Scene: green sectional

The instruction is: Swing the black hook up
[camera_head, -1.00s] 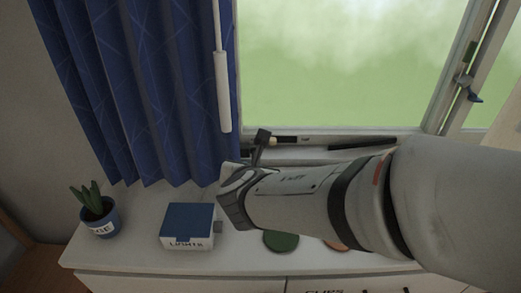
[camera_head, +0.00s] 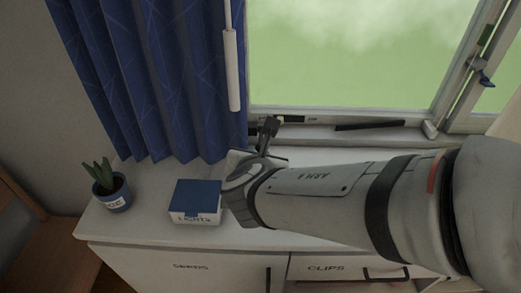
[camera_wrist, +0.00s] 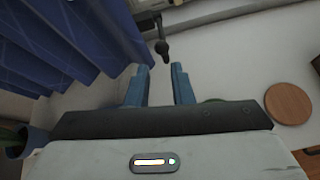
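In the wrist view, my gripper (camera_wrist: 160,72) is open, with its two blue fingers apart and nothing between them. A black hook (camera_wrist: 162,47) with a rounded end shows just beyond the fingertips, roughly in line with the gap. It hangs from a fitting near the pale window-side edge at the top of that view. I cannot tell how far ahead of the fingers it is, and I see no contact.
A blue-lidded box (camera_head: 195,199) stands close left of my wrist, with a potted plant (camera_head: 110,188) farther left. A blue curtain (camera_head: 160,80) and a white rod (camera_head: 232,70) hang above. A dark bar (camera_head: 370,125) lies along the sill. A round brown disc (camera_wrist: 288,103) lies on the white top.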

